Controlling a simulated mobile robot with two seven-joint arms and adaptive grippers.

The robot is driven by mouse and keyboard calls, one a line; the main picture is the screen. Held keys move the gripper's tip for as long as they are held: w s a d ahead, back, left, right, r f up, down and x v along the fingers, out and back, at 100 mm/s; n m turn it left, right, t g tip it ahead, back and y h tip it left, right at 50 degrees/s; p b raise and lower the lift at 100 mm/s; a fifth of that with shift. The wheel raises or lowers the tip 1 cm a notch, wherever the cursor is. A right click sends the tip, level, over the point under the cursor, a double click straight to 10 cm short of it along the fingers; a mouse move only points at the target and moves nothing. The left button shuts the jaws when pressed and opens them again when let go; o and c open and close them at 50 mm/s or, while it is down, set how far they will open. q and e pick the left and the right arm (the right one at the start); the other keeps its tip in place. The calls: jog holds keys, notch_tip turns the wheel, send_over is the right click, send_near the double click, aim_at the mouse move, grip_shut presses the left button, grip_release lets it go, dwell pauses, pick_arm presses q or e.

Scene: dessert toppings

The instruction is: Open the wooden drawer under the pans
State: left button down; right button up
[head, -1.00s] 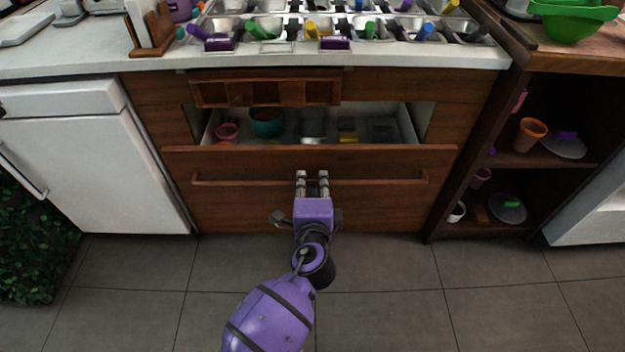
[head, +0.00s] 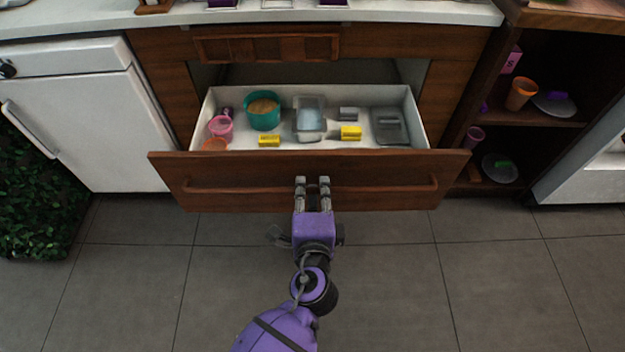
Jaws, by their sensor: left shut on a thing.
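The wooden drawer (head: 240,170) under the pans stands pulled well out of the brown counter, and its white inside shows. My left gripper (head: 312,186) is shut on the drawer's handle (head: 390,188), a long wooden bar across the front, near its middle. The fingertips partly hide the bar. Of the pans, only the front edges (head: 277,4) show at the top of the view. My right gripper is not in view.
The drawer holds a teal tub (head: 263,112), pink cups (head: 221,126), a clear container (head: 309,120), yellow packets (head: 350,133) and a grey box (head: 390,127). A white cabinet (head: 90,120) is at left, open shelves (head: 545,120) at right. The floor (head: 400,280) in front is clear.

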pick_arm(q)
jog(key=shift+s, duration=0.1)
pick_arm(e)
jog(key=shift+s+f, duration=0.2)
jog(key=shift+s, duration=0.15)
pick_arm(q)
jog(key=c, duration=1.7)
grip_release()
jog(key=shift+c, duration=0.2)
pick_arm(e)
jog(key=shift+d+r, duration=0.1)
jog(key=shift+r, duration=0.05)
pick_arm(q)
jog(key=s+r, duration=0.2)
jog(key=s, duration=0.9)
jog(key=shift+s+r, duration=0.2)
jog(key=shift+s, duration=0.2)
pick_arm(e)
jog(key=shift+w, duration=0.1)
